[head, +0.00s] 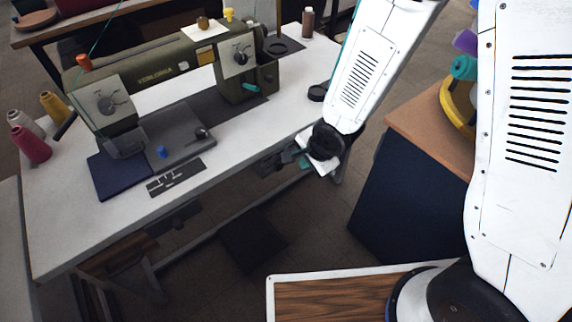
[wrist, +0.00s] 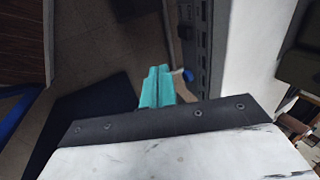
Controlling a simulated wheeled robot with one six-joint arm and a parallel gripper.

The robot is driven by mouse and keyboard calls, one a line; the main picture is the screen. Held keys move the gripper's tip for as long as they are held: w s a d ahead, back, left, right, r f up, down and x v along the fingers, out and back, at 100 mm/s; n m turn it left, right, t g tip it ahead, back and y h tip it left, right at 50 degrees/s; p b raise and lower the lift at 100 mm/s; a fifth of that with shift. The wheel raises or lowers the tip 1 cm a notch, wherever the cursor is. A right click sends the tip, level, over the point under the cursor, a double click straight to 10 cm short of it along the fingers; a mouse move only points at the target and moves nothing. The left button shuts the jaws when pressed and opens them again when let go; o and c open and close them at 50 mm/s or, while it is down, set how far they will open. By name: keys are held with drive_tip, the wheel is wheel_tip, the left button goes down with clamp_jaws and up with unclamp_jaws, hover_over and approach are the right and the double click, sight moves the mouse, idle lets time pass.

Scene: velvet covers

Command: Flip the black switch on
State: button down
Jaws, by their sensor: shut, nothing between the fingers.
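My gripper (head: 302,150) is low beside the right front edge of the white sewing table (head: 80,232), below its top. In the wrist view its teal fingers (wrist: 157,88) are together and empty. A dark housing (head: 268,164) hangs under the table edge just left of the gripper; its details are too small to make out. In the wrist view, a dark slotted strip (wrist: 202,40) runs along the table side right of the fingers, with a small blue piece (wrist: 188,75) near the fingertips. I cannot clearly pick out a black switch or its position.
A green sewing machine (head: 165,72) stands on the table. Thread cones (head: 32,145) stand at its left end. A dark cabinet (head: 405,190) with a brown top is right of my gripper. Dark floor (head: 310,225) lies open between table and cabinet.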

sight(279, 166)
drive_tip(key=shift+a+f, duration=0.2)
drive_tip(key=shift+f, duration=0.05)
drive_tip(key=w+a+f, duration=0.4)
drive_tip(key=w+f, duration=0.2)
drive_tip(key=f, duration=0.2)
drive_tip(key=shift+w+a+f, duration=0.25)
drive_tip(key=shift+w+f, duration=0.05)
drive_tip(key=shift+f, duration=0.05)
drive_tip(key=shift+w, duration=0.1)
idle(0.3)
